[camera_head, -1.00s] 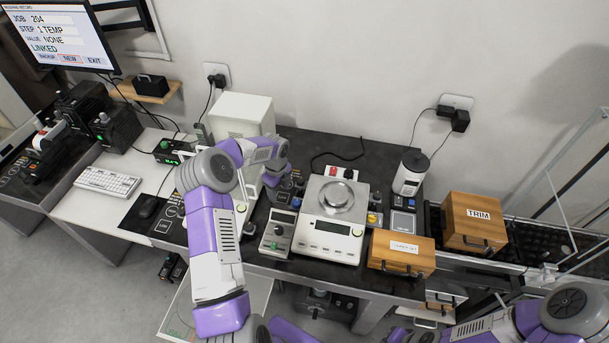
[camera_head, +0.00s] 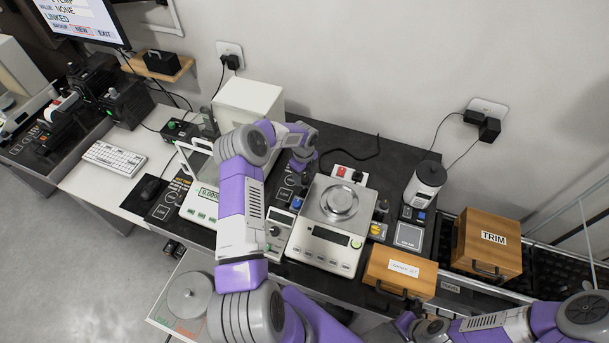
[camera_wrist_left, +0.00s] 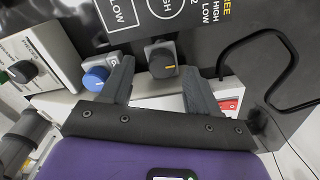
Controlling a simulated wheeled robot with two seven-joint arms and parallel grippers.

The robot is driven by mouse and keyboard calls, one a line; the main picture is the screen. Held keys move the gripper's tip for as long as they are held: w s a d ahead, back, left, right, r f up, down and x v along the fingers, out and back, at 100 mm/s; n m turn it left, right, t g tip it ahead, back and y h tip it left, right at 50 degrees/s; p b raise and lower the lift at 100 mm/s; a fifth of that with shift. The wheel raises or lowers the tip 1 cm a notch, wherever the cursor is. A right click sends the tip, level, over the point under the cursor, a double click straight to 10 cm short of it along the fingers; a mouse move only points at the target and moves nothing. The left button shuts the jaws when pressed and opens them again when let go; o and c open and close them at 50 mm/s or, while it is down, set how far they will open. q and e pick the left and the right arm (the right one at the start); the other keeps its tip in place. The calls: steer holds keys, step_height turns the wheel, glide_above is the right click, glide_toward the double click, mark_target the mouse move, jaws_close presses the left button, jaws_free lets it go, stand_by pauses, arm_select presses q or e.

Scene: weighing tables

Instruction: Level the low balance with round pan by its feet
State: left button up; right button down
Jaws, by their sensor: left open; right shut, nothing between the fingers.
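The low balance (camera_head: 326,236) with its round pan (camera_head: 340,202) stands on the dark table, its front display dark. My left gripper (camera_head: 302,166) is beside its back left corner, pointing down. In the left wrist view its open fingers (camera_wrist_left: 157,82) stand on either side of a black knob (camera_wrist_left: 162,60) with a yellow mark; I cannot tell whether they touch it. A blue knob (camera_wrist_left: 95,78) is just outside the left finger. My right gripper (camera_head: 407,322) is low at the front, shut and empty, away from the balance. The balance's feet are largely hidden.
A small control box (camera_head: 278,232) stands close left of the balance. A wooden box (camera_head: 400,272) is at its front right, and a TRIM box (camera_head: 487,243) farther right. Another balance (camera_head: 203,203) sits left, behind my arm. A red switch (camera_head: 343,171) and cable lie behind.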

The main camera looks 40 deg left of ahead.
arm_select(q)
steer(key=shift+w+f, duration=0.15)
steer(key=shift+f, duration=0.75)
steer(key=c, duration=1)
steer(key=shift+c, duration=0.2)
